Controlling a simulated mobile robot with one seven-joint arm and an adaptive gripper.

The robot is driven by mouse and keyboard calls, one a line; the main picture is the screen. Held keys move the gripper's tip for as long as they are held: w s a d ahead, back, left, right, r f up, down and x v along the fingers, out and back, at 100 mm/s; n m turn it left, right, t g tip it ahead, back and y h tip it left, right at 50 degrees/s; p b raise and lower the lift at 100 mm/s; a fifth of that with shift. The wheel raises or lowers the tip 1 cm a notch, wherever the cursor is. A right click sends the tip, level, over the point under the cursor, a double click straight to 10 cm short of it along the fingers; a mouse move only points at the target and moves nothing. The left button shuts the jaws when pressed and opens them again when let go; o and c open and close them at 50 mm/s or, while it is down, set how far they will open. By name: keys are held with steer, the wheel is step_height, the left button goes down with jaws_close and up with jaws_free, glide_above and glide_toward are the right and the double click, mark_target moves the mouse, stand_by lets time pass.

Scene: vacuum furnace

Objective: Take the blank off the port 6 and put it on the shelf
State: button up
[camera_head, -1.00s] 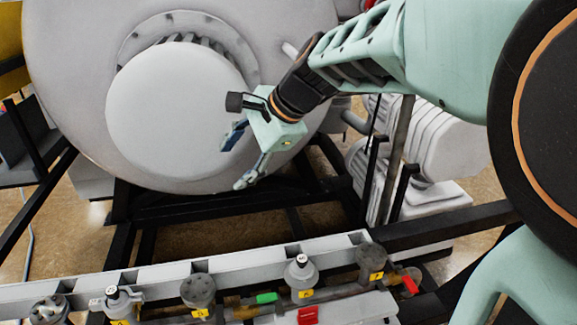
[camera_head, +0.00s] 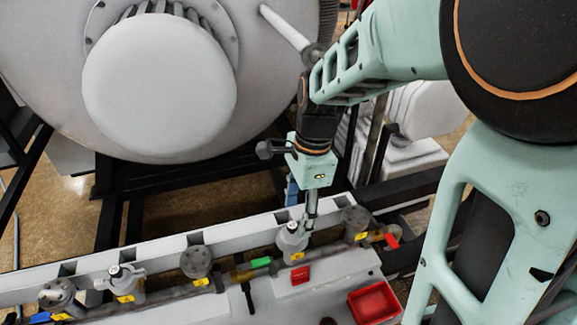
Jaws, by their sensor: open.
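A row of ports runs along a grey pipe, each with a small yellow tag whose number is too small to read. I cannot tell which port is 6. My gripper (camera_head: 302,212) is open and points down over the pale grey fitting (camera_head: 292,240) between the middle and right blanks. One finger appears in front of the fitting's right side; contact is unclear. The other finger, bluish, is partly hidden. No shelf can be identified for certain.
A pale ledge (camera_head: 330,278) in front of the pipe carries a red tray (camera_head: 374,303) and a small red block (camera_head: 300,275). Green (camera_head: 261,262) and red (camera_head: 391,241) handles sit on the pipe. The large furnace vessel (camera_head: 160,85) stands behind.

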mark_target(293, 225)
steer(key=f, duration=0.2)
steer(key=a+f, duration=0.1)
steer(key=f, duration=0.1)
steer(key=shift+a+f, duration=0.1)
steer(key=shift+f, duration=0.25)
steer(key=c, duration=1.4)
